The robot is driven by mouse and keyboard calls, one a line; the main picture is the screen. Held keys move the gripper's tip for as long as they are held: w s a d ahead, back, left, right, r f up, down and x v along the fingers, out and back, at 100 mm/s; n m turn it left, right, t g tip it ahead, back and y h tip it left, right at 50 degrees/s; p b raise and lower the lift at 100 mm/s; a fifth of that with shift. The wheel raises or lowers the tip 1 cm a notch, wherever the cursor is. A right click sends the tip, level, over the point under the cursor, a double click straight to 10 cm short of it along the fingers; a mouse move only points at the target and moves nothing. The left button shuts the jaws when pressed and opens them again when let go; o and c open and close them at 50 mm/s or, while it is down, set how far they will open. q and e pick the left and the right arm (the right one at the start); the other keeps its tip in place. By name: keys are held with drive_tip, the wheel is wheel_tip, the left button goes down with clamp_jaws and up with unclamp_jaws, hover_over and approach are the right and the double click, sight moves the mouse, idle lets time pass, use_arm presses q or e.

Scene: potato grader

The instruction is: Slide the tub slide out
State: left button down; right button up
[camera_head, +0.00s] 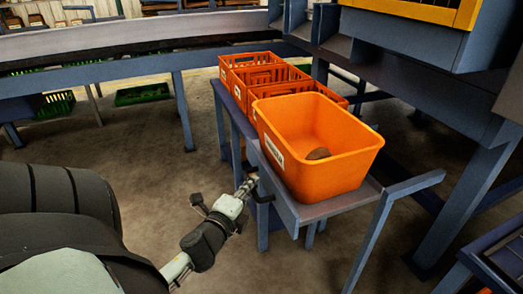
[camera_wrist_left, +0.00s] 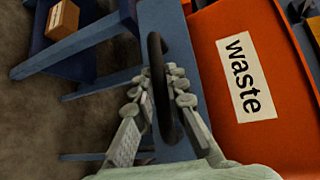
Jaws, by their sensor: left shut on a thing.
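The tub slide (camera_head: 372,190) is a blue-grey shelf carrying an orange tub (camera_head: 330,180). A brown potato-like lump (camera_head: 318,154) lies in the tub. A dark handle (camera_head: 265,198) sticks out from the slide's left side. My left gripper (camera_head: 250,184) is at this handle. In the left wrist view, the fingers of my left gripper (camera_wrist_left: 163,88) lie on both sides of the dark curved handle (camera_wrist_left: 154,48) and are shut on it. The tub (camera_wrist_left: 222,28) with its "waste" label (camera_wrist_left: 245,76) is just right of the handle there. My right gripper is not in view.
Orange slatted crates (camera_head: 262,76) stand behind the tub on a blue frame. A blue bar (camera_head: 412,184) and leg stand at the slide's right. Green crates (camera_head: 142,94) lie at the back left under the long conveyor (camera_head: 140,40). The floor (camera_head: 150,190) left of the slide is clear.

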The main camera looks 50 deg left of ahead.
use_arm(q)
drive_tip(key=shift+s+a+f, duration=0.15)
drive_tip(key=shift+s+a, duration=0.05)
drive_tip(key=shift+s, duration=0.05)
drive_tip(key=c, duration=1.5)
unclamp_jaws()
drive_tip(key=shift+s, duration=0.15)
drive_tip(key=shift+c, duration=0.2)
drive_tip(key=v, duration=0.7)
drive_tip(key=shift+s, duration=0.15)
drive_tip(key=shift+d, duration=0.15)
